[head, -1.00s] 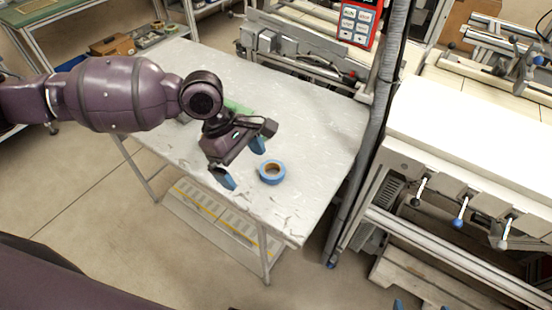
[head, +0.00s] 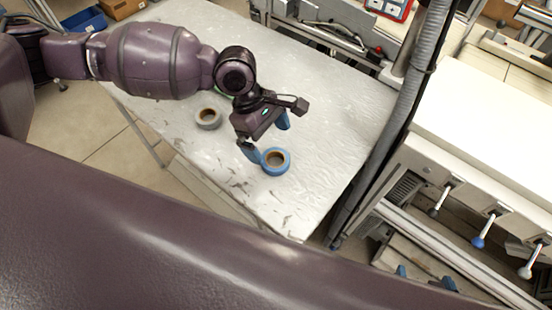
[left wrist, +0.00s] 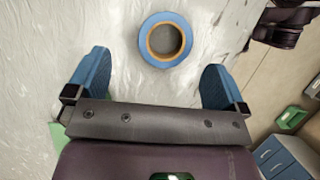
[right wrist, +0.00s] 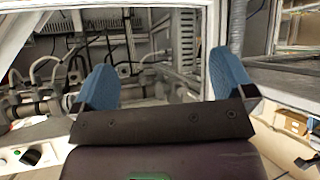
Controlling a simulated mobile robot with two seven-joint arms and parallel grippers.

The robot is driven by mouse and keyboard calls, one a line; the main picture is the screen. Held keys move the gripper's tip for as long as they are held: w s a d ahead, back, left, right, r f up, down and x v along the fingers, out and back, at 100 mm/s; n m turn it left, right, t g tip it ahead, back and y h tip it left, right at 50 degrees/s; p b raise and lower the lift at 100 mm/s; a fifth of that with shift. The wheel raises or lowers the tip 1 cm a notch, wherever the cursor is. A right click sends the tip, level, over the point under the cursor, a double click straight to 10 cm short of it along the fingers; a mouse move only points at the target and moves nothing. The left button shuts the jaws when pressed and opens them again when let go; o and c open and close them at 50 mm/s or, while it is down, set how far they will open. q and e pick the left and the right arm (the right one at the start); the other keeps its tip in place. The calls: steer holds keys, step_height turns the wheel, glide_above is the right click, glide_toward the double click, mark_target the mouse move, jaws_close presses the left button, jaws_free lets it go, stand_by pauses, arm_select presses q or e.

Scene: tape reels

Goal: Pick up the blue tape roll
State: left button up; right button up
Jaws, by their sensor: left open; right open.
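The blue tape roll (head: 276,161) lies flat on the grey table (head: 330,110), near its front edge. In the left wrist view the blue tape roll (left wrist: 166,40) sits ahead of the fingertips and between their lines, with its brown core showing. My left gripper (head: 268,136) is open and empty, just behind and beside the roll in the head view; its blue fingers (left wrist: 152,80) are spread wider than the roll. My right gripper (right wrist: 160,75) is open and empty, facing machinery away from the table. In the head view only its blue fingertips (head: 425,278) show at the bottom right.
A grey tape roll (head: 208,118) lies on the table left of my left gripper. Something green is mostly hidden behind my left wrist. A grey post (head: 405,100) and a white-topped machine (head: 490,110) stand to the right. The table's right part is clear.

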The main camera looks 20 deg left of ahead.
mark_target(274, 164)
arm_select(q)
steer(key=shift+s+f, duration=0.1)
steer(key=shift+f, duration=0.1)
steer(key=shift+s+d+f, duration=0.1)
steer(key=shift+d+f, duration=0.1)
steer(key=shift+f, duration=0.1)
steer(key=b+x, duration=0.1)
steer(key=x, duration=0.2)
steer(key=shift+s+f, duration=0.2)
steer(key=shift+s, duration=0.05)
steer(key=shift+d+f, duration=0.15)
steer(key=shift+f, duration=0.15)
arm_select(e)
steer(key=shift+w+f, duration=0.2)
steer(key=shift+w, duration=0.2)
arm_select(q)
steer(key=shift+r, duration=0.1)
steer(key=shift+c, duration=0.5)
steer(key=c, duration=0.9)
arm_select(e)
steer(key=shift+a, duration=0.1)
